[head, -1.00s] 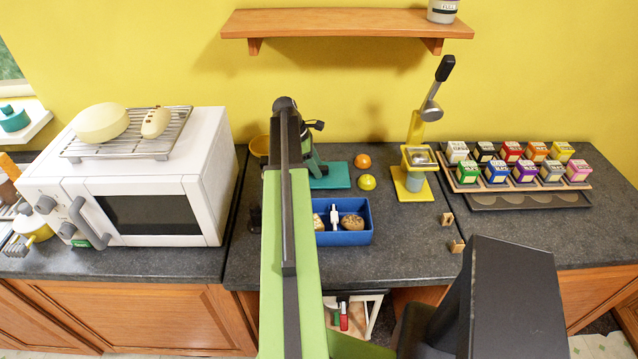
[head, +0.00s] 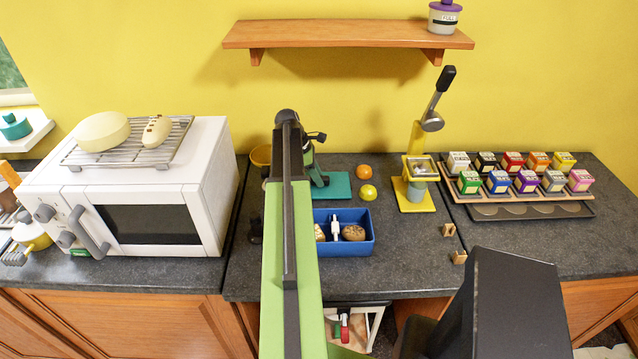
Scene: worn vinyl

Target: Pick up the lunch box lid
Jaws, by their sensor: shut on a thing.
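An open blue lunch box (head: 344,252) stands on the dark worktop, just right of my raised arm, with food and a white piece inside. I cannot make out its lid for certain in the head view. My long green arm reaches up the middle of the picture and hides a strip of the worktop left of the box. Its far end stands over the back of the worktop. My gripper's fingertips are hidden behind the arm, so what they hold does not show.
A green device with a teal base (head: 338,186) stands behind the box, beside an orange (head: 364,172) and a lemon (head: 368,192). A yellow lever press (head: 414,195) and a rack of small cartons (head: 530,193) are right. A white microwave (head: 150,235) is left.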

